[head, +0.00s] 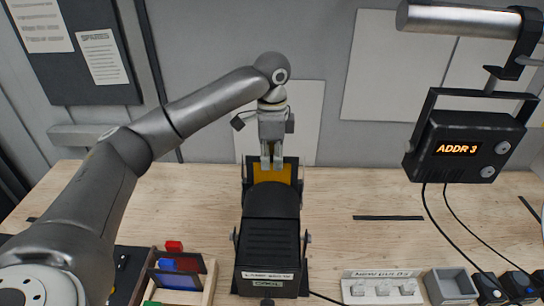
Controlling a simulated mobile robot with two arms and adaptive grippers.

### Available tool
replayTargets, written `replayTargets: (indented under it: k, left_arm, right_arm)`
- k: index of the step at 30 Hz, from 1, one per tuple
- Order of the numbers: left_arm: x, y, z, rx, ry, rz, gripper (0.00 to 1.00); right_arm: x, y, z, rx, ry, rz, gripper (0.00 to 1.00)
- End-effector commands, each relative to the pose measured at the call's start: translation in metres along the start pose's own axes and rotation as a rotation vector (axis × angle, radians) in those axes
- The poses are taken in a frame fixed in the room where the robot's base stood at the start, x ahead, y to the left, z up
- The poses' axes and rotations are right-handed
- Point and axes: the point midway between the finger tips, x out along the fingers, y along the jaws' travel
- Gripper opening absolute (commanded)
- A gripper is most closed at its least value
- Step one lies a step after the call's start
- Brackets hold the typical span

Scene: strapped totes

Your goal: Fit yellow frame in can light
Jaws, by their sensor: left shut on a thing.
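The black can light (271,235) lies on the wooden table in the middle of the head view, its labelled back end toward me. The yellow frame (288,174) stands at its far end, between dark upright parts of the holder there. My left gripper (271,163) reaches down from above and is shut on the yellow frame's upper edge. The can's body hides the frame's lower part, so I cannot tell how deep it sits in the holder. My right gripper is not in view.
A wooden rack (205,287) with red, blue and green frames stands at the front left. A black box reading "ADDR 3" (467,148) hangs from a metal pipe (455,18) at right. Table right of the can is mostly clear.

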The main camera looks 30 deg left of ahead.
Motion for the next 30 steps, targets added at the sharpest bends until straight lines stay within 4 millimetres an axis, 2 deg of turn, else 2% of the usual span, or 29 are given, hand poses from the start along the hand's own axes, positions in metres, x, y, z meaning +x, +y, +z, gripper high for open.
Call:
replayTargets:
  k: [30]
  left_arm:
    - [0.025,0.0,0.0,0.0,0.001,-0.001,0.0]
  right_arm:
    - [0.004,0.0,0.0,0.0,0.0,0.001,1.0]
